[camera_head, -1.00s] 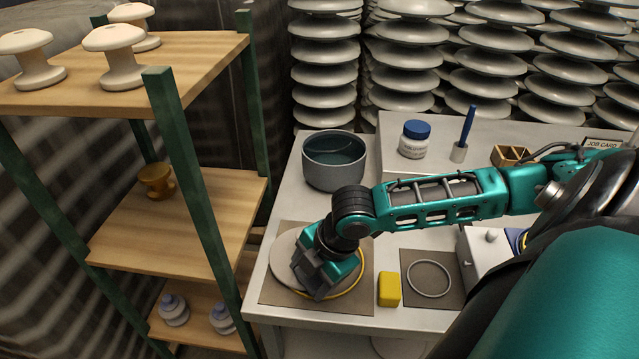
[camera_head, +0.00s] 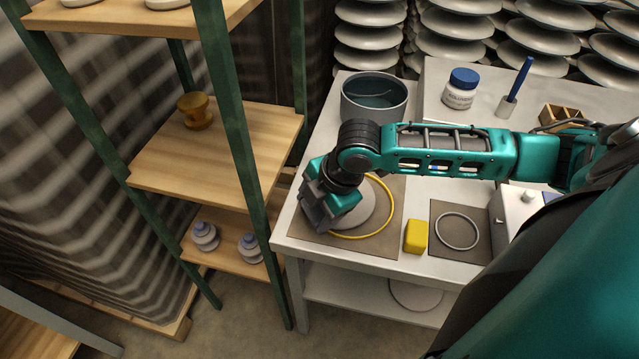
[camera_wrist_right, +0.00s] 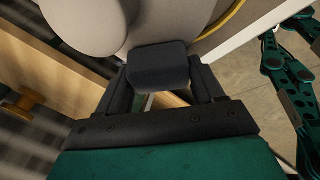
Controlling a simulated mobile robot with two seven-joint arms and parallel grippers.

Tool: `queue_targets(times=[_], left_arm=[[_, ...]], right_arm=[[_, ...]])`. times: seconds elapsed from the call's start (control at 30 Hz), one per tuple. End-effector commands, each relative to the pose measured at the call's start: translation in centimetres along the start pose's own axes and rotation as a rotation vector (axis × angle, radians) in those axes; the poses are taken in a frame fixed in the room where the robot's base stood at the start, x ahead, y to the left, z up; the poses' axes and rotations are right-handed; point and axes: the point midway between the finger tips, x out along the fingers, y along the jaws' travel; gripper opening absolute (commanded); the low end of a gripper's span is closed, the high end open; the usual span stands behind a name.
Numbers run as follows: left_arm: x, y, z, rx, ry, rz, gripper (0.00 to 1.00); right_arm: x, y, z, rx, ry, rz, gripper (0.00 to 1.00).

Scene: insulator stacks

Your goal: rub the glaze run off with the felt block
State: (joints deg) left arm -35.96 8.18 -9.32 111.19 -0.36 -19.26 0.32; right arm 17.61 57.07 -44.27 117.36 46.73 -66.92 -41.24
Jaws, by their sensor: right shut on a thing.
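A pale grey disc-shaped insulator (camera_head: 364,212) lies on a brown mat (camera_head: 388,240) at the near left of the workbench, with a yellow ring (camera_head: 391,205) around its right side. My right gripper (camera_head: 325,222) is over the disc's left part and hides much of it. In the right wrist view it is shut on a dark felt block (camera_wrist_right: 158,68), in front of the pale disc (camera_wrist_right: 195,18). Contact between block and disc cannot be told. The glaze run cannot be made out. My left gripper is not in view.
A yellow block (camera_head: 416,237) and a thin grey ring (camera_head: 457,231) lie right of the mat. A grey pot (camera_head: 374,97) stands behind. A wooden shelf rack (camera_head: 222,150) with green posts is close on the left. A blue-lidded jar (camera_head: 461,88) is at the back.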

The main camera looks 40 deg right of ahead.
Motion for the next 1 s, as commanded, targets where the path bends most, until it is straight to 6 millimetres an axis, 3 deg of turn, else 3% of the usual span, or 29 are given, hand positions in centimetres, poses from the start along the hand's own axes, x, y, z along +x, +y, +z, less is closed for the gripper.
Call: queue_targets(times=[0.63, 1.0], left_arm=[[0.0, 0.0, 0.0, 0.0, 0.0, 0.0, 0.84], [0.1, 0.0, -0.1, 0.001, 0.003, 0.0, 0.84]], right_arm=[[-5.0, 0.1, -2.1, -0.001, 0.002, 0.003, 0.43], [-5.6, 0.0, -2.3, 0.0, 0.001, 0.002, 0.43]])
